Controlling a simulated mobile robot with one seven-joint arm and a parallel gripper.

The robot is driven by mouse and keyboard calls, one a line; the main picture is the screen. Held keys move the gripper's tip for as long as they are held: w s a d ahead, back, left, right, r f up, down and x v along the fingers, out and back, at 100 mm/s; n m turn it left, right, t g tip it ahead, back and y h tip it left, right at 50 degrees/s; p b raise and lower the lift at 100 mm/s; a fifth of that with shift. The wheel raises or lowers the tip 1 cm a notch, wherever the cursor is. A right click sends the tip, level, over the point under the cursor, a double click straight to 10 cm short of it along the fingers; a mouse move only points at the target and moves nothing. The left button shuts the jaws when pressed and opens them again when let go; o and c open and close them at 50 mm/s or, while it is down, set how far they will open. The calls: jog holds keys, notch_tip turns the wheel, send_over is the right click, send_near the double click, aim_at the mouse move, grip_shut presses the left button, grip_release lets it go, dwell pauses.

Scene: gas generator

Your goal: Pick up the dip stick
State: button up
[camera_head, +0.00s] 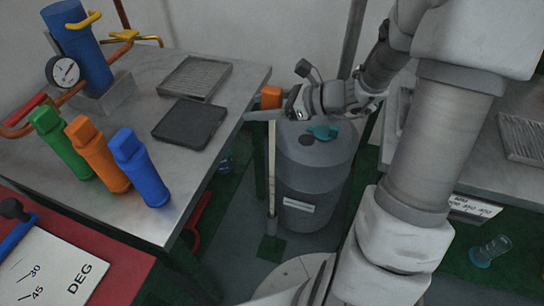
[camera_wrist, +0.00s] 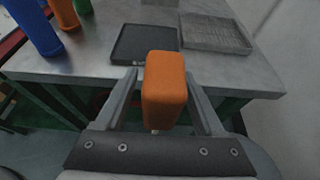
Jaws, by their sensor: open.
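The dip stick has an orange block handle (camera_head: 271,97) on a long pale rod (camera_head: 271,165). It stands upright with its lower end in a small grey holder near the floor, in front of a grey drum (camera_head: 313,165). My gripper (camera_head: 266,115) is at the handle, coming from the right. In the wrist view the orange handle (camera_wrist: 165,95) sits between the two open fingers of my gripper (camera_wrist: 161,75), with a narrow gap visible on each side. The rod below the handle is mostly hidden there.
A metal table (camera_head: 225,95) stands close to the left, holding a dark tray (camera_head: 190,123), a grated tray (camera_head: 195,77) and green, orange and blue cylinders. The drum with a teal cap (camera_head: 322,132) is right behind the rod. Another bench (camera_head: 500,185) stands at right.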

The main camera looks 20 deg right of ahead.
grip_shut()
dwell(1.4)
